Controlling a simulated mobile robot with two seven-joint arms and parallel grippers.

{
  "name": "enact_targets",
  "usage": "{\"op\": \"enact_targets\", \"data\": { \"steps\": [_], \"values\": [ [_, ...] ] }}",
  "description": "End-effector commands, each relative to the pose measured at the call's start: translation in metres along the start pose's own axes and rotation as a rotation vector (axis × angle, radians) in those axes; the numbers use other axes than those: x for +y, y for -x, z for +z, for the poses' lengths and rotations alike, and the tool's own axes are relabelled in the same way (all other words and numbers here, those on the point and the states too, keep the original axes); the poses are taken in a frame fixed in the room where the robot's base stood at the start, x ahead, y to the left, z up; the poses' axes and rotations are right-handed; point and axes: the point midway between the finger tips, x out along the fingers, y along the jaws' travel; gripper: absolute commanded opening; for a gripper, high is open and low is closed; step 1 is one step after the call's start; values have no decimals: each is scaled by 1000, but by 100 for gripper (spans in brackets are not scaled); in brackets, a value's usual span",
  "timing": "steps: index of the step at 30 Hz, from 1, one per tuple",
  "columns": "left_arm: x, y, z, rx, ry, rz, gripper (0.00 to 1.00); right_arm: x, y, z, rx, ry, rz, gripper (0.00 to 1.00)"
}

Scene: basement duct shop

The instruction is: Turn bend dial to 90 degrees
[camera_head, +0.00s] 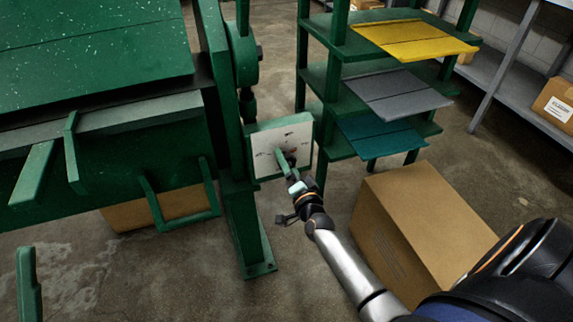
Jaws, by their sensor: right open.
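The bend dial (268,142) is a square white face in a green frame on the right side of the green bending machine (110,140). Small dark marks show on its face, too small to read. A green pointer (283,162) with a reddish part beside it stands on the face, partly hidden by my gripper. My right gripper (289,180) is at the lower right of the dial, at the pointer's lower end. Its jaws are open; I cannot tell whether they touch the pointer. My left gripper is not in view.
A green shelf rack (313,75) with yellow, grey and teal sheets stands behind the dial at the right. A grey shelf (500,80) with a box (556,104) is at the far right.

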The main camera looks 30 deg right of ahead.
Motion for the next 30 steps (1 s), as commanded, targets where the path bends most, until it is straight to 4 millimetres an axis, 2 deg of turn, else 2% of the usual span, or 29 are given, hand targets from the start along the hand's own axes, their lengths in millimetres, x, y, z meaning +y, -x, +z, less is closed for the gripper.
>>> {"op": "enact_targets", "data": {
  "steps": [4,13,30],
  "values": [
    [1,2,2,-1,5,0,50,0,-9,0,-1,1,0,91],
    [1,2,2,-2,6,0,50,0,-10,0,-1,1,1,91],
    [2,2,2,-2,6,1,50,0,-10,0,-1,1,0,27]
  ]
}}
